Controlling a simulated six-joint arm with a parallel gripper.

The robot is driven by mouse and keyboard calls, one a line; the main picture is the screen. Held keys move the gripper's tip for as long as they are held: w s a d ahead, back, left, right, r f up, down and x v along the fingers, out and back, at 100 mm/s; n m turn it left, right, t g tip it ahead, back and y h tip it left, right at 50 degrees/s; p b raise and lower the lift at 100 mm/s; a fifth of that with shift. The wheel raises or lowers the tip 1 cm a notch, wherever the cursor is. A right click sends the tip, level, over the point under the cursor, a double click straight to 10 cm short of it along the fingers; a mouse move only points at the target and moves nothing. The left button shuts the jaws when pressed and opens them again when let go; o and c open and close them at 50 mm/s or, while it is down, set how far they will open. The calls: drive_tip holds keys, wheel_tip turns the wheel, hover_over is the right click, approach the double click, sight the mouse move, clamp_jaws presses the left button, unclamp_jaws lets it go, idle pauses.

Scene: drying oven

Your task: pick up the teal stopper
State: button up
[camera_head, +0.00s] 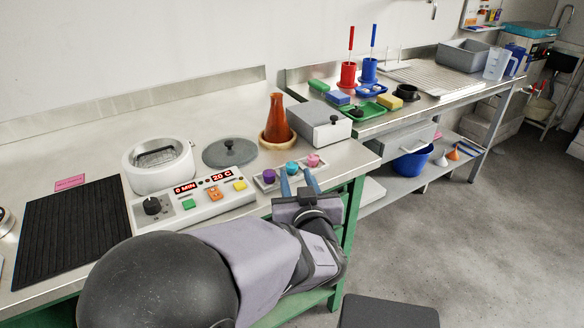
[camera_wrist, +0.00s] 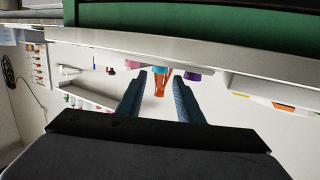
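The teal stopper (camera_head: 291,168) stands in a small grey tray (camera_head: 262,187) on the metal bench, between a purple stopper (camera_head: 268,176) and a pink stopper (camera_head: 313,160). My gripper (camera_head: 297,176) is open and empty at the bench's front edge, its blue fingers pointing at the row. In the wrist view, the teal stopper (camera_wrist: 160,69) appears in the gap between the fingertips (camera_wrist: 158,78). The purple stopper (camera_wrist: 192,75) is just right of the gap and the pink stopper (camera_wrist: 132,64) just left. I cannot tell whether the fingertips reach around the teal stopper.
A control panel (camera_head: 198,203) with coloured buttons is left of the tray. An orange-brown flask (camera_head: 277,121) on a ring, a grey lid (camera_head: 229,153) and a grey box (camera_head: 318,126) stand behind it. The bench edge (camera_wrist: 225,61) is close to my gripper.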

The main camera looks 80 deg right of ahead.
sight(293, 169)
drive_tip(key=shift+p+x, duration=0.5)
drive_tip(key=shift+x, duration=1.6)
drive_tip(key=shift+c, duration=0.6)
drive_tip(key=c, duration=0.7)
